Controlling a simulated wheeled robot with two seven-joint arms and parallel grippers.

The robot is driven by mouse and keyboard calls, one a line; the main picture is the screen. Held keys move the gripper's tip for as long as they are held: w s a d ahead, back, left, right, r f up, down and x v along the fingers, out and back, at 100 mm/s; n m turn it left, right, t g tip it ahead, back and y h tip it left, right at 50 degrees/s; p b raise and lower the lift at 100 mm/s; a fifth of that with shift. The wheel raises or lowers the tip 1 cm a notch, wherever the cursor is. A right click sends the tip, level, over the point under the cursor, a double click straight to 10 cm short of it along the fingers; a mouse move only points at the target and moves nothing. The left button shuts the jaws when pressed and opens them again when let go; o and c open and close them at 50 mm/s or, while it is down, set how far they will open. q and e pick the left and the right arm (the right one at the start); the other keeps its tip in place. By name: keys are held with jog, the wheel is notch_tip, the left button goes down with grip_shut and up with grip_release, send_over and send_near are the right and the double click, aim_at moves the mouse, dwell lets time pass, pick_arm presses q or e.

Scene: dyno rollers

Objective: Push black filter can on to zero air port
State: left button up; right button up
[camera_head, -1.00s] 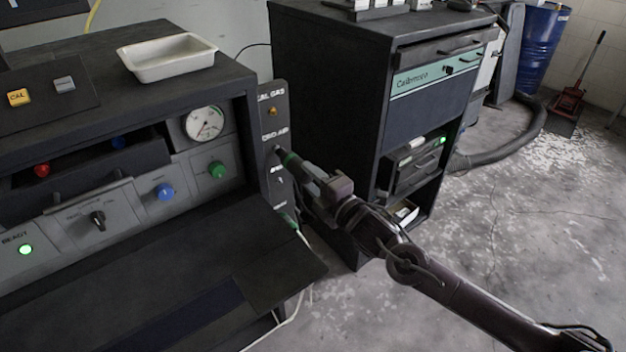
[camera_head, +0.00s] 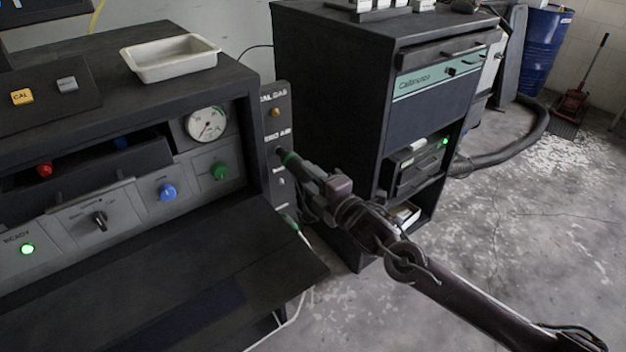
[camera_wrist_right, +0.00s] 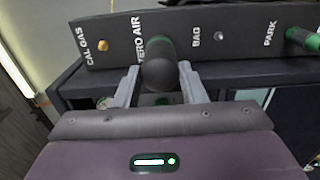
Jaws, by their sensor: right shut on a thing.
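The black filter can (camera_head: 297,165), with a green band near its front end, is held level with the ZERO AIR label on the dark port panel (camera_head: 283,187). My right gripper (camera_head: 309,174) is shut on the can. In the right wrist view the can (camera_wrist_right: 158,72) lies between the two grey fingers of my right gripper (camera_wrist_right: 160,84), its far end at the panel (camera_wrist_right: 245,22) beside the ZERO AIR lettering. The can hides the zero air port, so I cannot tell how far it is seated. My left gripper is not in view.
The bench (camera_head: 235,85) with gauge (camera_head: 205,123) and coloured knobs stands left of the panel. A white tray (camera_head: 170,58) sits on top. A dark cabinet (camera_head: 330,80) stands close behind my right arm. A green-ended fitting (camera_wrist_right: 302,39) is at PARK. Floor at right is open.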

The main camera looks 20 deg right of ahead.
jog(key=o, duration=1.1)
jog(key=shift+o, duration=0.2)
